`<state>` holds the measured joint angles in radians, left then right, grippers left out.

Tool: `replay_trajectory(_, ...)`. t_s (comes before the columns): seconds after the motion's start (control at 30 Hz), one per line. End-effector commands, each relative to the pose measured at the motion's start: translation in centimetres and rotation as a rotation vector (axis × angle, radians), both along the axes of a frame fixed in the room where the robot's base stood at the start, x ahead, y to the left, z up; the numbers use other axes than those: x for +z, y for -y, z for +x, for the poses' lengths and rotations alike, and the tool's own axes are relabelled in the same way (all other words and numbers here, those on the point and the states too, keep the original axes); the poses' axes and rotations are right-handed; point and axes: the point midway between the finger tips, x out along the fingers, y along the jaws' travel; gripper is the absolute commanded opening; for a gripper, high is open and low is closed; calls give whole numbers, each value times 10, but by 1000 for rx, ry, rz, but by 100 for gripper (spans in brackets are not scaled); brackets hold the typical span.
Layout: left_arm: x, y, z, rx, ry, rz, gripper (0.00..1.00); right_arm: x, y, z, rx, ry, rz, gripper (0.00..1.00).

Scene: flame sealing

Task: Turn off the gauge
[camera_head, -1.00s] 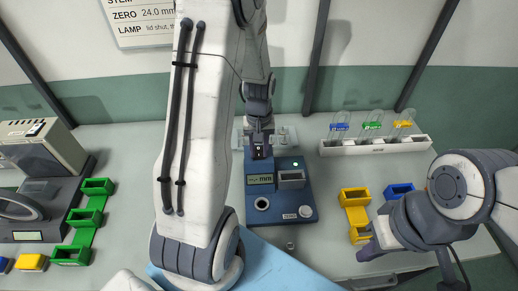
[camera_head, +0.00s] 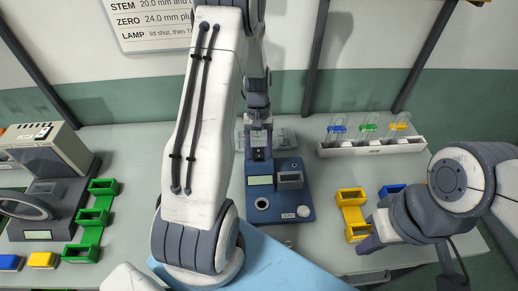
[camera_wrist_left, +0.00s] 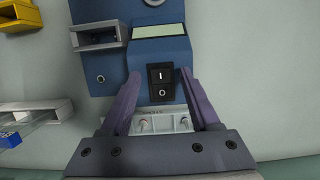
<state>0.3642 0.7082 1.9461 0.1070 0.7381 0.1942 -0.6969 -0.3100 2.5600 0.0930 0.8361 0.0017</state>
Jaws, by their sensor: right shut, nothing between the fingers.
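The gauge (camera_head: 308,200) is a blue box on the bench in the middle of the head view, with a small display (camera_head: 259,181) that looks blank. No lit green lamp shows on it. Its black rocker switch (camera_wrist_left: 161,83), marked I and O, shows in the left wrist view; it is also in the head view (camera_head: 259,154). My left gripper (camera_wrist_left: 159,76) is open and empty, its purple fingers on either side of the switch in the picture; whether they touch the gauge I cannot tell. My right gripper (camera_head: 368,245) is shut and empty at the right, beside the yellow bins.
Yellow bins (camera_head: 352,212) and a blue bin (camera_head: 391,190) stand right of the gauge. Green bins (camera_head: 92,216) and a grey machine (camera_head: 50,160) are at the left. My left arm hides the bench's centre left.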

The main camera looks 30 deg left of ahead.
Motion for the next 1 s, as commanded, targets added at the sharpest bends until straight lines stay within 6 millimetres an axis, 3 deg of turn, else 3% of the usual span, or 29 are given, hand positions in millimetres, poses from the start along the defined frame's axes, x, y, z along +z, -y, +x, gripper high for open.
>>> replay_trajectory(0.27, 7, -2, 2, 0, 2, 2, 62, -3, 0, 0, 0, 0, 0, 0)
replay_trajectory(0.7, 83, -14, 19, 0, 4, 2, 62, -22, 0, 0, -1, 0, 0, 0)
replay_trajectory(1.0, 102, -16, 21, 1, 0, 0, 62, -24, 0, 0, 0, 0, 0, 0)
